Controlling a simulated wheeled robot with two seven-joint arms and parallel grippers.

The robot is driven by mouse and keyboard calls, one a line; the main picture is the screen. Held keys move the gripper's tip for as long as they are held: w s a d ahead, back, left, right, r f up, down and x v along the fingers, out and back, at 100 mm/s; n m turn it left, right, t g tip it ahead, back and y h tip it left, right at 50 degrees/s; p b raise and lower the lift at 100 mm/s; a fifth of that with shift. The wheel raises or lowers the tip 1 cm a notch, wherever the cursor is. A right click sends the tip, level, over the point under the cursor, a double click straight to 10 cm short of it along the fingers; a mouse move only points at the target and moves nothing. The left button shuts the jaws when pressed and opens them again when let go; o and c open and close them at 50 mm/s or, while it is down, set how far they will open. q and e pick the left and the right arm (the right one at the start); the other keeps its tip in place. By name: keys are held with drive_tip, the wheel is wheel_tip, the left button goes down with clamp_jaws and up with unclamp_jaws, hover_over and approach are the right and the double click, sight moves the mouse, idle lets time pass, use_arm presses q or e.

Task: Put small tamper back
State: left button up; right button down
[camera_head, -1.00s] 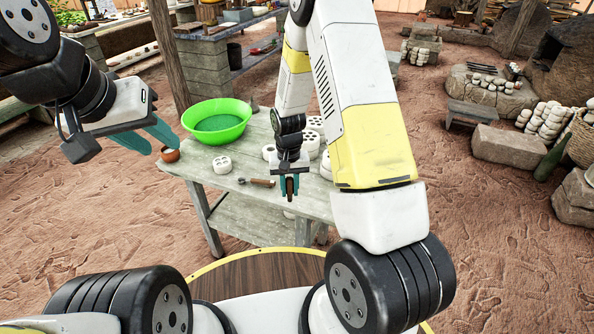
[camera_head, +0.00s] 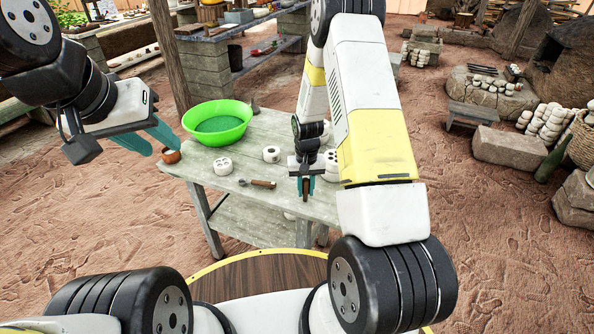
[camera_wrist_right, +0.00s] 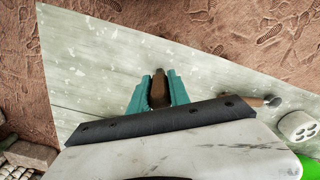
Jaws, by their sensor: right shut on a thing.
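My right gripper (camera_head: 306,186) is shut on the small tamper (camera_head: 306,194), a brown piece that points down between the teal fingers over the right part of the work table (camera_head: 262,222). In the right wrist view the gripper (camera_wrist_right: 158,92) has the tamper (camera_wrist_right: 159,88) upright between its fingers, above the pale board. I cannot tell whether its tip touches the table.
A wooden-handled tool (camera_head: 258,183) lies on the table left of my right gripper. White holed pieces (camera_head: 222,165) (camera_head: 271,153) stand behind it, and a green bowl (camera_head: 217,122) is at the back left. The table's front right is bare.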

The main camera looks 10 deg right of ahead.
drive_tip(key=shift+f, duration=0.15)
drive_tip(key=c, duration=1.2)
unclamp_jaws()
drive_tip(key=shift+c, duration=0.2)
wheel_tip(320, 180, up, 12)
drive_tip(key=shift+r, duration=0.2)
drive_tip(key=s+r+t, duration=0.2)
drive_tip(key=s+r, duration=0.2)
drive_tip(key=r, duration=0.8)
drive_tip(key=s+a+r+t+y, duration=0.1)
drive_tip(key=s+r+t, duration=0.1)
drive_tip(key=s+r, duration=0.5)
drive_tip(key=s+a+r+n+t+y, duration=0.1)
drive_tip(key=s+r+t, duration=0.1)
drive_tip(key=s+r, duration=0.6)
drive_tip(key=s, duration=0.5)
